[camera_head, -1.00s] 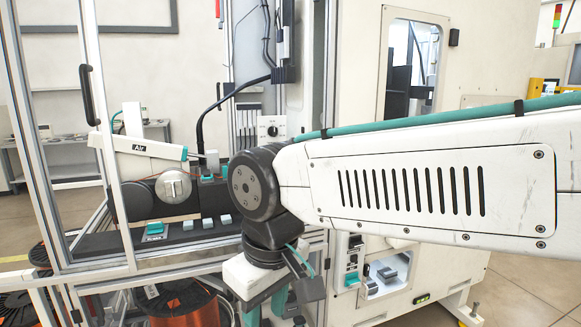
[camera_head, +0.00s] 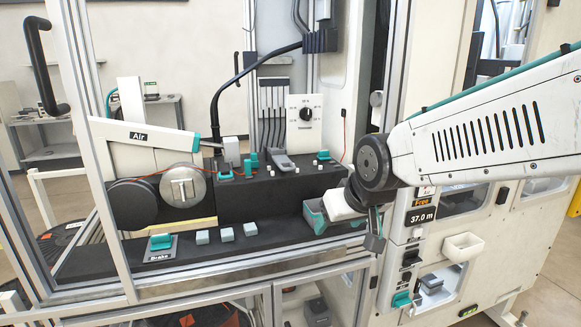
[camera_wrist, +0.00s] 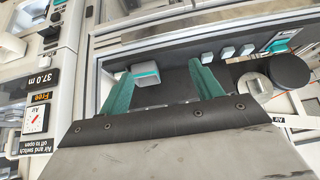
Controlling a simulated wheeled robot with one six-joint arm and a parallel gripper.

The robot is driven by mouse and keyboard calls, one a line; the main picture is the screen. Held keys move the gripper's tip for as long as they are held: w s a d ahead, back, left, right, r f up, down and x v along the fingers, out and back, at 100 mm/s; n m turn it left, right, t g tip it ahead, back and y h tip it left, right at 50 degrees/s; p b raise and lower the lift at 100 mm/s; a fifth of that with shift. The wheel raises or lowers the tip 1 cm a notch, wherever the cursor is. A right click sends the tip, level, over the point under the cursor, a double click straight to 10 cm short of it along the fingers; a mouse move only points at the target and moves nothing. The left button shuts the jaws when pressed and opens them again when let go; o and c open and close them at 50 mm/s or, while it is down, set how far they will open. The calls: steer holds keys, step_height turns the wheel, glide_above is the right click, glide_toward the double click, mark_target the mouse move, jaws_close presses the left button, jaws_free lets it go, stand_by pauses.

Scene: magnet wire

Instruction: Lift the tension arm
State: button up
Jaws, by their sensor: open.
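A white lever-like arm (camera_head: 140,137) marked "Air", with a teal tip, slopes down to the right at the left of the machine. I cannot tell from its markings whether it is the tension arm. Just below it are a round metal drum (camera_head: 183,185) and a black roller (camera_head: 134,203). My gripper (camera_wrist: 160,69) is open, with its two teal fingers apart and nothing held. It is at the right end of the black bench, well to the right of the lever. A grey box with a teal band (camera_wrist: 146,74) shows beyond and between the fingers.
A teal "Brake" switch (camera_head: 161,241) and several small grey blocks (camera_head: 227,235) lie along the front ledge. A dial panel (camera_head: 305,120) stands behind. A metal frame post (camera_head: 95,150) stands at the left. A display reading 37.0 m (camera_head: 422,214) is at the right.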

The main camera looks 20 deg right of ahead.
mark_target(290, 170)
steer(key=w+t, duration=0.3)
steer(key=w, duration=0.5)
steer(key=w+t, duration=0.4)
steer(key=w, duration=0.4)
steer(key=w+a+t, duration=0.1)
steer(key=w+t, duration=0.3)
steer(key=w, duration=0.4)
steer(key=shift+w+a+f, duration=0.1)
steer(key=shift+f, duration=0.05)
steer(key=w, duration=0.7)
steer(key=shift+w, duration=0.25)
